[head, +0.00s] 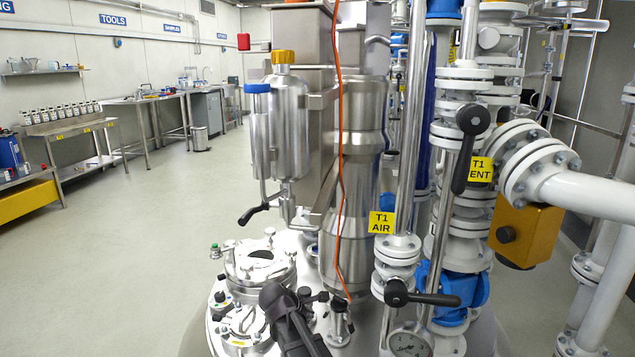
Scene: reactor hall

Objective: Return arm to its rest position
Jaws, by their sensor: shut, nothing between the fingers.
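A dark, jointed part of my arm rises from the bottom edge in the head view, and my gripper (272,296) appears to be at its upper end. It is small and dark, and I cannot make out separate fingertips. It looks shut and holds nothing that I can see. It appears in front of the steel reactor lid (262,262); I cannot tell the gap between them. The rest of my arm is below the picture.
Lid fittings, a black-topped valve (338,322), an orange cable (341,180) and a pressure gauge (408,343) crowd around the arm. A steel vessel (290,125) and white flanged pipes (590,192) stand behind and right. Open floor (120,260) lies left; benches (75,128) line the wall.

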